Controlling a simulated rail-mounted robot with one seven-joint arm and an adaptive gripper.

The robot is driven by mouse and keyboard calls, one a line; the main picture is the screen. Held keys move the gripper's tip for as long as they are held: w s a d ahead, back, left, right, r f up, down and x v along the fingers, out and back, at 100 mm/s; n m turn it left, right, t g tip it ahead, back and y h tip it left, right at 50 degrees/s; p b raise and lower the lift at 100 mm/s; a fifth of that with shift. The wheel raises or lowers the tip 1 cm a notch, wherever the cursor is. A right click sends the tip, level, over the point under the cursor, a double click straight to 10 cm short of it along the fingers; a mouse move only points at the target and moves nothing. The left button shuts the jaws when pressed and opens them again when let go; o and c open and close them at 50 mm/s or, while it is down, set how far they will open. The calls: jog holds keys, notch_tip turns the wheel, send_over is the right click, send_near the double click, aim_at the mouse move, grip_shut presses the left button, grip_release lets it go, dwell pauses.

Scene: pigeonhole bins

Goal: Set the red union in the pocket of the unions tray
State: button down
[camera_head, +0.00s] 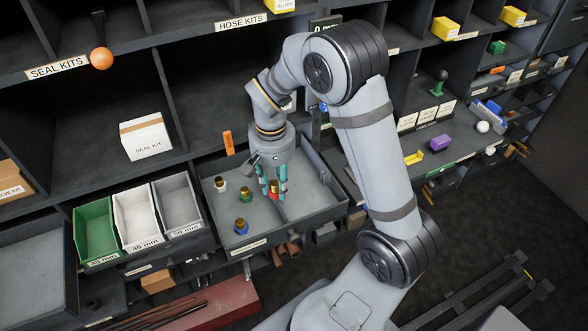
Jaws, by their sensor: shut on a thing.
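My gripper (274,190) points down over the grey tray (309,212) and is shut on the red union (273,184). The red union shows a red body with a brass-coloured part, partly hidden by the teal fingers. It is close to the tray's low divider; I cannot tell whether it touches the floor. A white union (220,186), a green union (245,194) and a blue union (241,226), each with a brass top, stand in the tray's left part. The tray's front label is too small to read.
Green, white and grey bins (176,202) stand left of the tray. An orange tag (228,143) stands at its back edge. A seal kit box (146,137) sits in a pigeonhole behind. The tray's right part looks empty.

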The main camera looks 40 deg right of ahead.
jog(key=d+f+m+p, duration=0.1)
jog(key=d+f+m, duration=0.2)
jog(key=d, duration=0.7)
jog(key=shift+s+d+m+p, duration=0.3)
jog(key=shift+s+d+p, duration=0.05)
jog(key=shift+p, duration=0.05)
jog(key=shift+f+b, duration=0.1)
jog(key=shift+b, duration=0.3)
jog(key=b, duration=0.9)
send_near(308, 204)
notch_tip(308, 204, down, 5)
jog(key=shift+f, duration=0.1)
jog(key=shift+f+b, duration=0.45)
jog(key=shift+b, duration=0.15)
jog(key=c, duration=1.3)
grip_release()
